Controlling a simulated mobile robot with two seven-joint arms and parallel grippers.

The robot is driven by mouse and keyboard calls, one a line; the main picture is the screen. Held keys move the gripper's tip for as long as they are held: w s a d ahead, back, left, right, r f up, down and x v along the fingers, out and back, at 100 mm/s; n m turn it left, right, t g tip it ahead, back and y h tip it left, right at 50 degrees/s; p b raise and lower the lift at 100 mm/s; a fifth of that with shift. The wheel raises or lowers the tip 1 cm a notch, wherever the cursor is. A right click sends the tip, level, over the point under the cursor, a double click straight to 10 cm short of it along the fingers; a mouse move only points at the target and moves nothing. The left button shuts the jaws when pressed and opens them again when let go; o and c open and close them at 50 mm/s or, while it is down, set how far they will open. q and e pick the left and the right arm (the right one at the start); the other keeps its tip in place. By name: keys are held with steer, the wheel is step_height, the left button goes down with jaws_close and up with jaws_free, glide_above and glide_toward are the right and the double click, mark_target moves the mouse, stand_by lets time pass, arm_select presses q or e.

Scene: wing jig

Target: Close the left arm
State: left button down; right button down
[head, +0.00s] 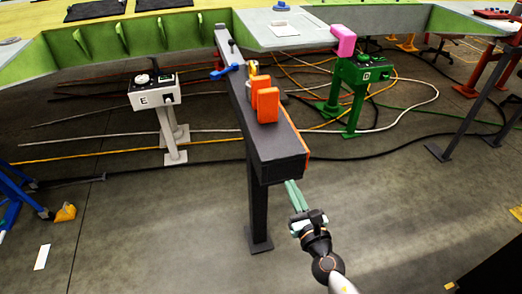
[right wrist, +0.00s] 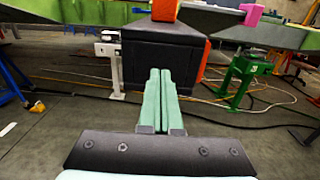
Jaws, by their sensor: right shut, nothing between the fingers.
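A dark grey jig arm (head: 259,137) stretches from the wing edge toward me on a dark post in the head view. My right gripper (head: 292,190), with pale green fingers, is shut and empty just below and in front of the arm's near end. In the right wrist view the shut fingers (right wrist: 157,100) point at the dark end face (right wrist: 155,66) of the arm. I cannot tell whether they touch it. My left gripper is out of view.
A white pedestal box marked E (head: 153,92) stands left of the arm, and a green pedestal marked D (head: 360,72) stands right. The green wing structure (head: 110,38) spans the back. Cables (head: 90,150) cross the floor. The near floor is mostly clear.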

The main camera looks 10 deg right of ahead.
steer(key=w+b, duration=0.1)
steer(key=w, duration=1.2)
steer(key=shift+w+a, duration=0.15)
steer(key=shift+w, duration=0.05)
steer(key=shift+w+b, duration=0.55)
steer(key=shift+w, duration=0.9)
